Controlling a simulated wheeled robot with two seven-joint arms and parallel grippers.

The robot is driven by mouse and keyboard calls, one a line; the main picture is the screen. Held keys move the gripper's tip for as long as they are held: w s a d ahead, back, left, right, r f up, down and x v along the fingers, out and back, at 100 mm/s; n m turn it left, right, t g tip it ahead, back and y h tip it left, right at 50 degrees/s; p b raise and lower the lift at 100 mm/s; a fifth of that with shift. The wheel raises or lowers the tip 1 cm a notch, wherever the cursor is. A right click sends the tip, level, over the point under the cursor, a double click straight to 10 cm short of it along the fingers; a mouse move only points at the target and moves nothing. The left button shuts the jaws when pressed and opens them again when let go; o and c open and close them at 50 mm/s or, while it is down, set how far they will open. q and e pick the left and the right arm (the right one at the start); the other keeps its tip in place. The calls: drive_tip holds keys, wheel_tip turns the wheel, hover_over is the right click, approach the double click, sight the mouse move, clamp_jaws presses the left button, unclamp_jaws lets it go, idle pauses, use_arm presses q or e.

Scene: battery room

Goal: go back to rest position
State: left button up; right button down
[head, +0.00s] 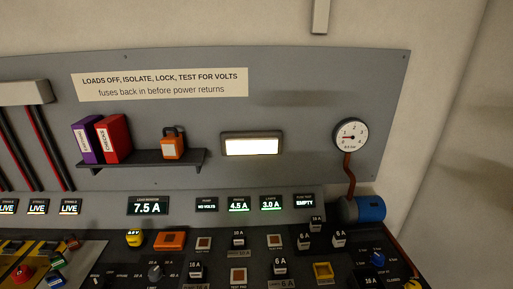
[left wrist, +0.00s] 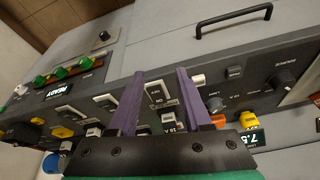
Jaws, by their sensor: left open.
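My left gripper (left wrist: 160,72) shows in the left wrist view, with its two purple fingers apart and nothing between them. Its fingers are over a sloped grey control panel (left wrist: 220,75); a black switch (left wrist: 156,92) on a light plate shows between them. I cannot tell whether the fingers touch the panel. Neither gripper shows in the head view. My right gripper is out of sight.
In the head view, a black desk (head: 205,278) with fuses, knobs and lit displays fills the front. A shelf (head: 150,160) holds two binders (head: 102,138) and an orange padlock (head: 172,145). A gauge (head: 350,135) and blue cylinder (head: 371,208) are at right.

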use_arm(q)
wheel_tip(320, 180, down, 28)
drive_tip(key=s+r+g+b, duration=0.1)
drive_tip(key=s+g+b, duration=0.1)
drive_tip(key=s+b, duration=0.15)
drive_tip(key=s+a+f+b, duration=0.3)
drive_tip(key=s+f+b, duration=0.1)
drive_tip(key=s+f, duration=1.2)
wheel_tip(320, 180, down, 3)
drive_tip(key=shift+r+m+g, duration=0.2)
drive_tip(key=shift+m+g, duration=0.1)
drive_tip(key=shift+g, duration=0.1)
